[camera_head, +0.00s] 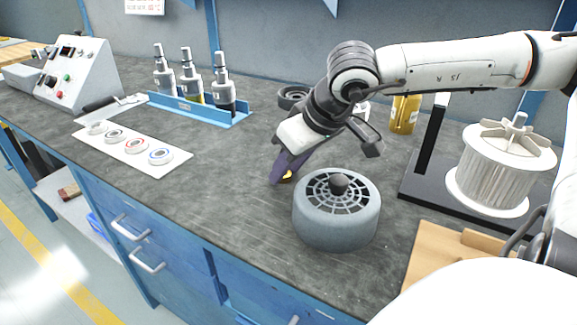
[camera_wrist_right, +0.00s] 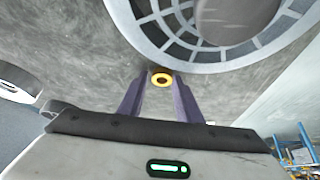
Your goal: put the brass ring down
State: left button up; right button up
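The brass ring (camera_head: 287,176) is a small yellow ring, partly hidden between the purple fingers of my right gripper (camera_head: 281,175). In the right wrist view the ring (camera_wrist_right: 162,79) sits between the two fingertips (camera_wrist_right: 160,82), and both fingers appear to press on its sides. The gripper points down, with its tips low over the grey bench top, just left of the round grey blower wheel. I cannot tell whether the ring touches the bench. My left gripper is not in view.
The grey blower wheel (camera_head: 336,222) stands close beside the right gripper. A white strip with several small rings (camera_head: 128,152) lies to the left, with a blue rack (camera_head: 196,107) behind. A white spool (camera_head: 497,172) and a wooden board (camera_head: 432,257) are right. The bench between strip and gripper is clear.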

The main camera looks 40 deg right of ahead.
jog(key=shift+s+a+f, duration=0.35)
jog(key=shift+f, duration=0.25)
jog(key=shift+r+p, duration=0.35)
jog(key=shift+p, duration=0.1)
jog(key=v, duration=0.4)
jog(key=p+v, duration=0.1)
jog(key=v, duration=0.3)
jog(key=w+p+v, duration=0.1)
jog(key=v, duration=0.3)
jog(key=shift+s+d+r, duration=0.1)
jog(key=shift+d+r, duration=0.1)
jog(key=shift+r, duration=0.35)
